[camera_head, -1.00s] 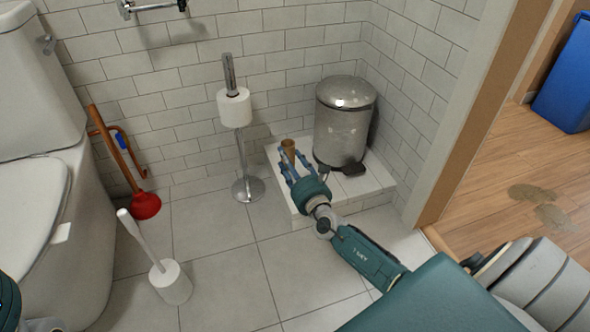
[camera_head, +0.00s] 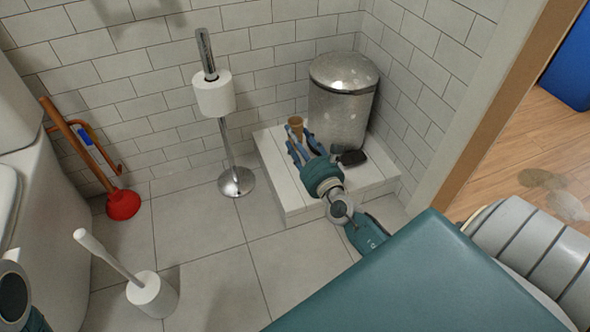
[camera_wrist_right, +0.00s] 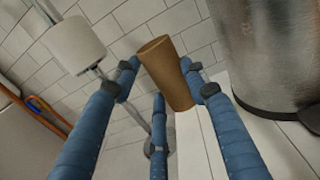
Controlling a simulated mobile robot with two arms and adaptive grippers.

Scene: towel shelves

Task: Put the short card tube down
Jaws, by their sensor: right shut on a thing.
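The short card tube (camera_head: 295,127) is a brown cardboard cylinder in front of the silver bin. It also shows in the right wrist view (camera_wrist_right: 166,72), slightly tilted there, with an open end at the top. My right gripper (camera_head: 299,147) is over the low white tiled step and shut on the tube. In the right wrist view its blue fingers (camera_wrist_right: 163,88) are around the tube, and part of the tube is behind them. I cannot tell whether the tube's lower end touches the step. A piece of my left arm shows at the lower left edge; its fingertips are not visible.
The silver pedal bin (camera_head: 341,98) stands on the tiled step (camera_head: 279,185), right of the tube. A chrome paper stand (camera_head: 237,181) with a white roll (camera_head: 214,94) stands left of the step. A red plunger (camera_head: 123,204) and white toilet brush (camera_head: 151,294) are farther left.

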